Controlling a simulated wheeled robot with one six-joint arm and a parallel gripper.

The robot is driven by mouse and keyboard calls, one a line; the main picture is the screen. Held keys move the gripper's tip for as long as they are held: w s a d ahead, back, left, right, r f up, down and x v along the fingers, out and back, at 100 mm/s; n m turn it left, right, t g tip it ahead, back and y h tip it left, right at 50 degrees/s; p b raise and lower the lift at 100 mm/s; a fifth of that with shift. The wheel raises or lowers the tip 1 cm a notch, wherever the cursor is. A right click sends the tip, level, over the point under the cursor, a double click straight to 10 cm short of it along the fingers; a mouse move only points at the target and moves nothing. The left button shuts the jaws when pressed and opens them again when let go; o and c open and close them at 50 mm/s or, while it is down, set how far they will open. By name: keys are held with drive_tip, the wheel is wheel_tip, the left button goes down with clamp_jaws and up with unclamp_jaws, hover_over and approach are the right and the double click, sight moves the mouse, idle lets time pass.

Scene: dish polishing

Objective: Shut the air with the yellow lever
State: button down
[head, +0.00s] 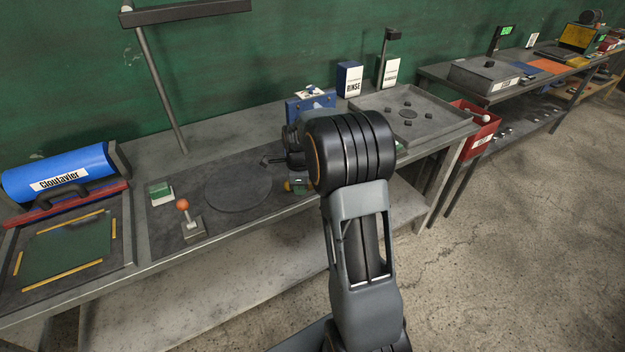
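A small yellow spot (288,186), perhaps the end of the yellow lever, shows low beside my arm at the right end of the dark work panel. The rest of that fitting is mostly hidden behind my arm, so I cannot tell how the lever is turned. My gripper (272,160) shows only as a small dark part left of my wrist, above the panel. Its fingers are too small and too covered to tell whether they are open or shut. I cannot tell whether it touches anything.
A round dark disc (238,187) lies left of my gripper. An orange-ball lever (184,206) and a green-and-white block (161,192) stand further left. A blue fixture (309,104) is behind my arm. A grey tray (440,118) is at the right.

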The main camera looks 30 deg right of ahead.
drive_tip(key=shift+w+a, duration=0.2)
drive_tip(key=shift+a, duration=0.1)
drive_tip(key=shift+w+a, duration=0.1)
drive_tip(key=shift+w, duration=0.05)
drive_tip(key=shift+w+a, duration=0.35)
drive_tip(key=shift+w, duration=0.15)
idle(0.5)
drive_tip(key=shift+w+a+p, duration=0.3)
drive_tip(key=shift+w+a, duration=0.1)
drive_tip(key=shift+w, duration=0.15)
drive_tip(key=shift+s, duration=0.1)
